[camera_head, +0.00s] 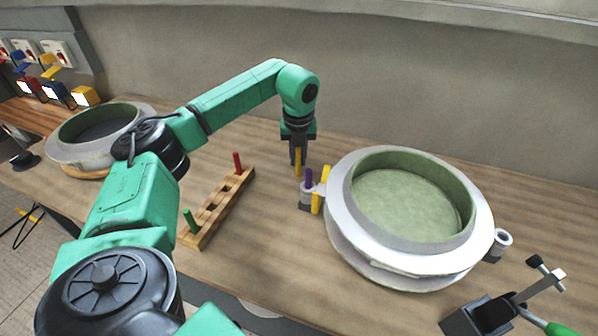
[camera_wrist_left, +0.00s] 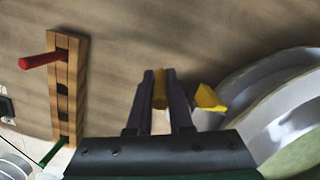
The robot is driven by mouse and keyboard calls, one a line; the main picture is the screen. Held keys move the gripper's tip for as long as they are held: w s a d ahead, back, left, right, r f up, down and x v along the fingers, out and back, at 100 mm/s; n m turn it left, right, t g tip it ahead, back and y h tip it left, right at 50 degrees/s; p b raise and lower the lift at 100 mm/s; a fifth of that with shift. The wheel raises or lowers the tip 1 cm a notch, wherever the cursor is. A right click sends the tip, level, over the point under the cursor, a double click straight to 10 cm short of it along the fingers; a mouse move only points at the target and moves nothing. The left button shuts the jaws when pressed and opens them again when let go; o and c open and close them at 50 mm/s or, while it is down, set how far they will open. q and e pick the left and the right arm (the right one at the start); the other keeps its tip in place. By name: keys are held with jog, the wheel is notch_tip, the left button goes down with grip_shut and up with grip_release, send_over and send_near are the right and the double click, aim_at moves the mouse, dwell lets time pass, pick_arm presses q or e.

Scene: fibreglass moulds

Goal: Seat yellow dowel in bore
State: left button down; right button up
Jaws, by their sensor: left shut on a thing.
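My left gripper (camera_head: 298,158) is shut on the yellow dowel (camera_head: 297,162), which points down above the table, left of the near mould (camera_head: 345,222). In the left wrist view the dowel (camera_wrist_left: 160,90) sits between the dark fingers. Another grey collar (camera_head: 502,239) is on the mould's right side. The bore for the yellow dowel cannot be told from these views. My right gripper is not in view.
A wooden rack (camera_head: 217,212) with a red dowel (camera_head: 237,162) and a green dowel (camera_head: 189,219) stands left of the gripper. A second mould (camera_head: 72,152) is at the far left. A black clamp-like tool (camera_head: 492,317) lies at the lower right. Clear table separates rack and near mould.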

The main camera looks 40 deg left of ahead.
aim_at(298, 172)
pick_arm(q)
notch_tip(298, 172, down, 4)
jog(key=shift+s+f, duration=0.1)
jog(key=shift+f, duration=0.45)
jog(key=shift+f, duration=0.1)
jog(key=c, duration=0.8)
grip_release()
jog(key=shift+c, duration=0.2)
